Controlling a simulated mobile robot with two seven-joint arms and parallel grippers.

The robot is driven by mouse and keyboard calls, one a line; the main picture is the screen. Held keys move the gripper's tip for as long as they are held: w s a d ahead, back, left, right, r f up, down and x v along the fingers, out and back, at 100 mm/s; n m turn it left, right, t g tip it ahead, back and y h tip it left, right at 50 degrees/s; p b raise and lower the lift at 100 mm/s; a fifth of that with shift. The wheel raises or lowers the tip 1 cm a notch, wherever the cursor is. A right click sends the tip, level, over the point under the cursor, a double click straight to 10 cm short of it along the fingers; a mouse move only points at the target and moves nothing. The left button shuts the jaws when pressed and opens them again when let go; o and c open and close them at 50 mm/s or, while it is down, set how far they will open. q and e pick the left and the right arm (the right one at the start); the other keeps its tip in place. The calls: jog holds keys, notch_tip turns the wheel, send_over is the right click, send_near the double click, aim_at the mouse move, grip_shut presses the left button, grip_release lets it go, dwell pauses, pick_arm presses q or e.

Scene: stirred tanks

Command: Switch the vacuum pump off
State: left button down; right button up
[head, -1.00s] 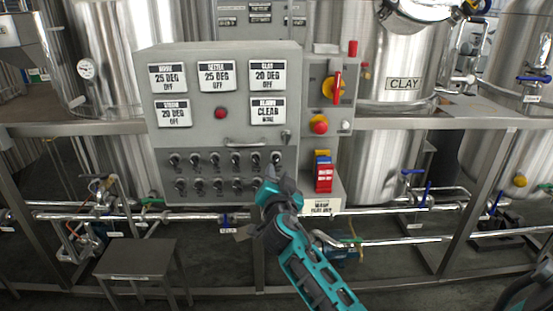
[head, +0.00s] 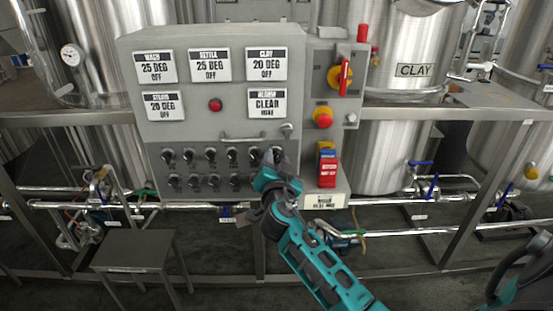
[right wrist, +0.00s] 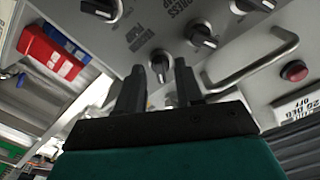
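The panel knob by the partly legible "VACUUM PUMP" label is the black selector knob (right wrist: 161,64) in the right wrist view. It is at the right end of the upper knob row. My right gripper (right wrist: 160,72) is open, with one finger on each side of this knob at its tips. I cannot tell whether the fingers touch it. My left gripper is not in view.
A small metal table (head: 135,250) stands at lower left.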

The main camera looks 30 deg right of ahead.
grip_shut()
dwell(0.3)
jog(key=shift+n, duration=0.4)
jog(key=shift+n+b, duration=0.55)
jog(key=shift+n, duration=0.05)
jog(key=n, duration=0.3)
jog(key=shift+b, duration=0.4)
jog(key=n, duration=0.4)
jog(key=shift+r, duration=0.1)
jog(key=shift+n, duration=1.4)
